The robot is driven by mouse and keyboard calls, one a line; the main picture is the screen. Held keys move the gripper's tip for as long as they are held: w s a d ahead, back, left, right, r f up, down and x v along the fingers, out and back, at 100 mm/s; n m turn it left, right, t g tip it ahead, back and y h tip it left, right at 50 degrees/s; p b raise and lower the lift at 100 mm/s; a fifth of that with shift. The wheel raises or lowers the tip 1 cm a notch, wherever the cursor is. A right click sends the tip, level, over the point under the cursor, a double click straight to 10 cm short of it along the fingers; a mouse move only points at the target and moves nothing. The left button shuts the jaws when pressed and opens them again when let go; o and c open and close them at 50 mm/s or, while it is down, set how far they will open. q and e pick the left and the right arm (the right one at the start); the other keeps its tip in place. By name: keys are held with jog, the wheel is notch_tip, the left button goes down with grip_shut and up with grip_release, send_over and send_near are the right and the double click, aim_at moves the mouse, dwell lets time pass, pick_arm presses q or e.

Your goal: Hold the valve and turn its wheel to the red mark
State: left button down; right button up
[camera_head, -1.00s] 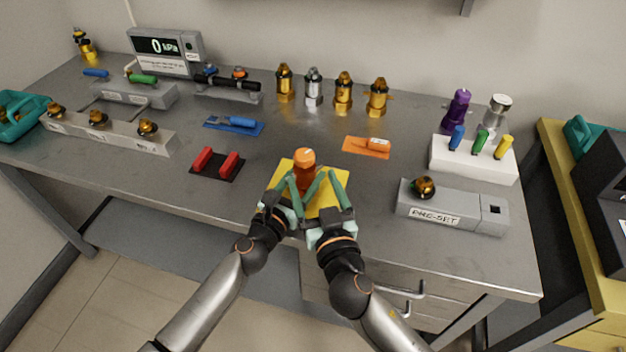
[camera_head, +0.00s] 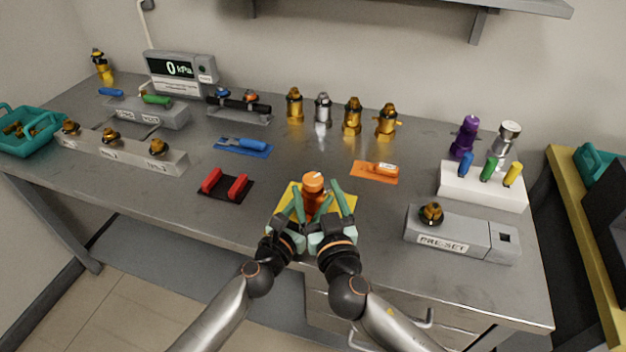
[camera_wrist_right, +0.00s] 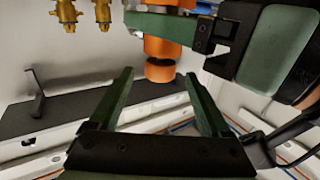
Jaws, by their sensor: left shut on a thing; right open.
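The valve (camera_head: 313,190) is orange-red with a round orange wheel (camera_head: 313,180) on top. It stands roughly upright over a yellow mat (camera_head: 349,201) at the table's front. My left gripper (camera_head: 299,205) is shut on the valve's body. In the right wrist view its green finger lies across the orange valve (camera_wrist_right: 160,48), and a dark gap parts two orange sections. My right gripper (camera_wrist_right: 158,76) is open, its two fingertips to either side of the lower orange section. I cannot make out a red mark. The grippers hide the valve's lower part in the head view.
A red holder (camera_head: 225,185) lies to the left, an orange mat (camera_head: 375,172) behind to the right. The PRE-SET block (camera_head: 490,238) stands at the right. Several brass valves (camera_head: 352,117) line the back. Bare table lies between the mats.

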aim_at(315, 188)
jog(key=shift+x, duration=1.85)
jog(key=shift+c, duration=0.3)
grip_shut()
